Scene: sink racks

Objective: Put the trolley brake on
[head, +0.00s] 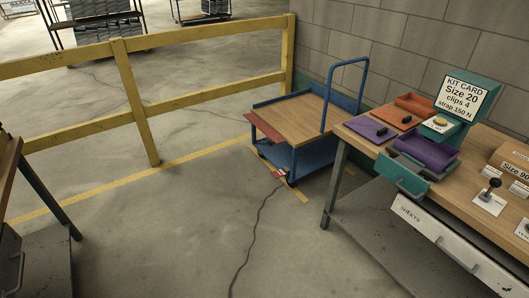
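A blue trolley (310,153) with a wooden top deck and a tall blue push handle (329,86) stands by the grey block wall, right of the yellow railing. A red flap or panel (263,128) is at the left end of its top deck. A small red and white part (279,174) shows low at its front, close to the floor and wheels. It may be the brake pedal, but it is too small to tell its position. Neither of my grippers is in view.
A workbench (365,139) with trays, a kit card sign (463,97) and a drawer stands at right. A yellow railing (145,102) runs behind. A dark cable (253,228) crosses the open floor. Another bench (52,200) stands at left.

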